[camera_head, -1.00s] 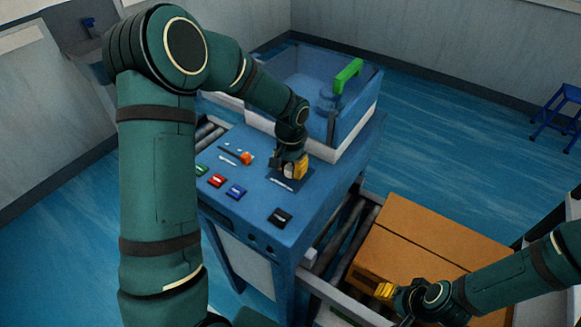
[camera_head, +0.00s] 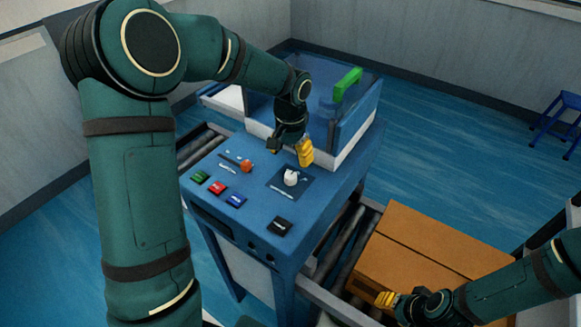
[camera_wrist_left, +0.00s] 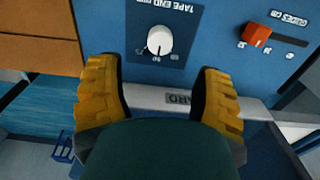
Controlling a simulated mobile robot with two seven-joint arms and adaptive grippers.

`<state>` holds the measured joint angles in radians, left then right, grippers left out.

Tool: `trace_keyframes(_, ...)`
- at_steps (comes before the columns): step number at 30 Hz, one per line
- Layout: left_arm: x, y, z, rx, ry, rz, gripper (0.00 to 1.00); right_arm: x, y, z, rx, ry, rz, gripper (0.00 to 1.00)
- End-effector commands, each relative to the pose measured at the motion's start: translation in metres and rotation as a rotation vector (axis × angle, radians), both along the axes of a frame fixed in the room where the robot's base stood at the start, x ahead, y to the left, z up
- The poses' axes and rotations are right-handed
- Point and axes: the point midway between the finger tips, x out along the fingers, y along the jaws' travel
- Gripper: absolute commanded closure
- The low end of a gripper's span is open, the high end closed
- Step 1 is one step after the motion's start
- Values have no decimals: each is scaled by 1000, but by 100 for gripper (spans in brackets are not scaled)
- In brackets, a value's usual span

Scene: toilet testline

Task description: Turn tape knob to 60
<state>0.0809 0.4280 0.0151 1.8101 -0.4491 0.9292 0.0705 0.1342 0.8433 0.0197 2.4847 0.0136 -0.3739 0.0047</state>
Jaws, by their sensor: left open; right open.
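The tape knob (camera_head: 291,178) is a white dial on a dark square plate (camera_head: 276,186) on the blue machine's top panel. In the left wrist view the knob (camera_wrist_left: 160,40) shows upside down under the label "TAPE END", with its mark towards the picture's lower edge. The small scale numbers are too blurred to read surely. My left gripper (camera_head: 289,149) is open and empty, raised above and behind the knob, not touching it. Its yellow fingers (camera_wrist_left: 158,72) are wide apart. My right gripper (camera_head: 391,302) is open beside the cardboard box, its gap hard to see.
An orange-red slider knob (camera_head: 246,166) and green, red and blue buttons (camera_head: 217,187) lie left of the plate; a black switch (camera_head: 280,223) is in front. A clear guard with a green handle (camera_head: 347,84) stands behind. A cardboard box (camera_head: 430,245) sits on rollers at right.

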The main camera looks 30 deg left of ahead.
Motion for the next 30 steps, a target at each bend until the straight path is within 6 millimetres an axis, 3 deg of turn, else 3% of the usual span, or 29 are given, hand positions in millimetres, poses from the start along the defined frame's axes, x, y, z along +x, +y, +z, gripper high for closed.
trace_keyframes(3,1,0,20,0,-4,-1,33,0,0,0,0,0,0,53)
trace_keyframes(9,0,0,37,0,-1,-1,33,0,0,0,0,0,0,53)
trace_keyframes(30,0,0,38,0,0,-1,33,0,0,0,0,0,0,53)
